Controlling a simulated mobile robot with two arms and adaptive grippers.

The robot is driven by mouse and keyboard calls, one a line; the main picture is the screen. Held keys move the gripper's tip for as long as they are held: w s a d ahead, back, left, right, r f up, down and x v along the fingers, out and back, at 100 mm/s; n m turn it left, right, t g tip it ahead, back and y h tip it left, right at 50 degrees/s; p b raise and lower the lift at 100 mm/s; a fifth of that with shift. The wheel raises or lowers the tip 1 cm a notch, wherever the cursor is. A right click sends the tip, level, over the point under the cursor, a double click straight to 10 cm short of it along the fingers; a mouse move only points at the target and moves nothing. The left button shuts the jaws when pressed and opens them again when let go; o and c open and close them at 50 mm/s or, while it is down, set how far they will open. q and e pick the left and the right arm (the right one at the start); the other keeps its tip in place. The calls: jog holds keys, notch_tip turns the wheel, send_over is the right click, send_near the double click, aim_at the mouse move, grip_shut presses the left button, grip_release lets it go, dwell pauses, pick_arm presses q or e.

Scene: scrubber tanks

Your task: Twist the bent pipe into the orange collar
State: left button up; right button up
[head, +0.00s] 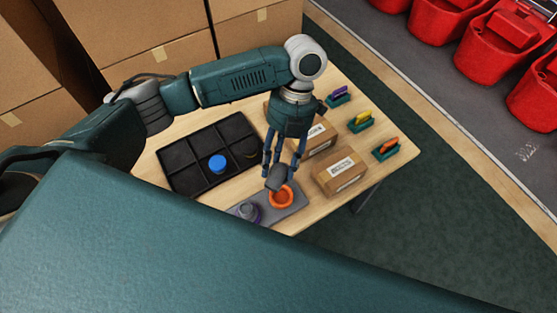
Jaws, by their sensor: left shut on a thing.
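The orange collar (283,197) is a ring on a grey base plate (298,206) at the near edge of the wooden table. My left gripper (279,170) points down and is shut on a dark grey piece, the bent pipe (278,180). The pipe's lower end overlaps the upper-left part of the collar in the head view. I cannot tell whether it sits inside the collar or just above it. The fingers cover part of the pipe. A grey fitting with a purple ring (248,211) is on the same plate to the left. My right gripper is not in view.
A black compartment tray (190,178) holding a blue round cap (217,163) lies to the left. Two cardboard boxes, one nearer (340,173) and one behind (318,138), stand to the right. Small green holders with coloured pieces (386,149) line the right edge. My own body hides the near side.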

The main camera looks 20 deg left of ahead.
pick_arm(q)
jog(key=shift+f+p, duration=0.5)
jog(key=shift+f, duration=0.1)
dwell(1.7)
jog(key=o, duration=2.3)
jog(key=shift+c, duration=0.2)
notch_tip(320, 180, up, 7)
jog(key=p, duration=0.6)
jog(key=shift+p, duration=0.3)
